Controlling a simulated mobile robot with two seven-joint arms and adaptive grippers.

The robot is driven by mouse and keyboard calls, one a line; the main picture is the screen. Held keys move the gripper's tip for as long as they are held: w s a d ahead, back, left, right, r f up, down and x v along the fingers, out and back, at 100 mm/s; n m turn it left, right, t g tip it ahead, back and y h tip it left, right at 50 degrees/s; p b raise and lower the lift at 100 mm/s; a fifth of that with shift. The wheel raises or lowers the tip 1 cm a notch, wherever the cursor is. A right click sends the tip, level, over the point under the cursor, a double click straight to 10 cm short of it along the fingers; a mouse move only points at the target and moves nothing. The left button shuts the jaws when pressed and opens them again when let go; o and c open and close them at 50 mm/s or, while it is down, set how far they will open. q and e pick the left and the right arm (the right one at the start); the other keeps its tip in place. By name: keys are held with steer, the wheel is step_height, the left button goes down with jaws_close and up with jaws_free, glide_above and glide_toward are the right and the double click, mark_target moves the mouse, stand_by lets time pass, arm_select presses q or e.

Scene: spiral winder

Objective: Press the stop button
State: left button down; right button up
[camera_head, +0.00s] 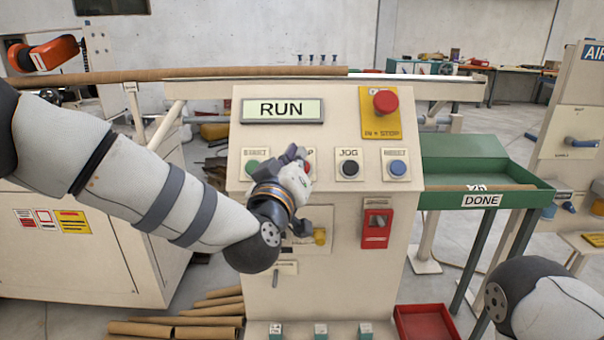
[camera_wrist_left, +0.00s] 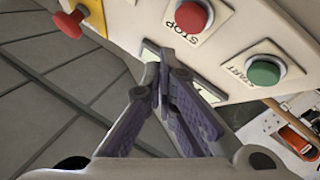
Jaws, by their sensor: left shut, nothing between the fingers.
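The red stop button, labelled STOP, shows in the left wrist view (camera_wrist_left: 190,17), just beyond my fingertips and apart from them in the picture. In the head view it is mostly hidden behind my left gripper, with only a red edge (camera_head: 309,165) showing. My left gripper (camera_head: 294,153) is shut and empty in front of the button row; its closed fingers also show in the left wrist view (camera_wrist_left: 165,75). I cannot tell whether the fingertips touch the panel. The display (camera_head: 282,110) reads RUN. My right gripper is out of view.
The green start button (camera_head: 253,167) is left of the gripper. The black JOG button (camera_head: 348,169) and a blue button (camera_head: 397,168) are to the right. A red emergency stop knob (camera_head: 385,102) sits on a yellow plate above. A green DONE tray (camera_head: 480,202) stands at right.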

arm_select(q)
steer(key=shift+w+f+b, duration=0.35)
steer(key=shift+w+f, duration=0.4)
steer(key=shift+w, duration=0.25)
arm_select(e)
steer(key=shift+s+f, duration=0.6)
arm_select(q)
steer(key=shift+f, duration=0.1)
steer(key=shift+w+f, duration=0.2)
steer(key=shift+w, duration=0.1)
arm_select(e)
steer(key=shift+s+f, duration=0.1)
arm_select(q)
steer(key=shift+w+f, duration=0.3)
steer(key=shift+w, duration=0.05)
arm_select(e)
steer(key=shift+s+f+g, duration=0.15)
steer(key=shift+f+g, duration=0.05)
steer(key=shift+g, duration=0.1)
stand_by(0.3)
arm_select(q)
steer(key=shift+s+r+p, duration=0.35)
steer(key=shift+s+r, duration=0.2)
steer(key=shift+s, duration=0.1)
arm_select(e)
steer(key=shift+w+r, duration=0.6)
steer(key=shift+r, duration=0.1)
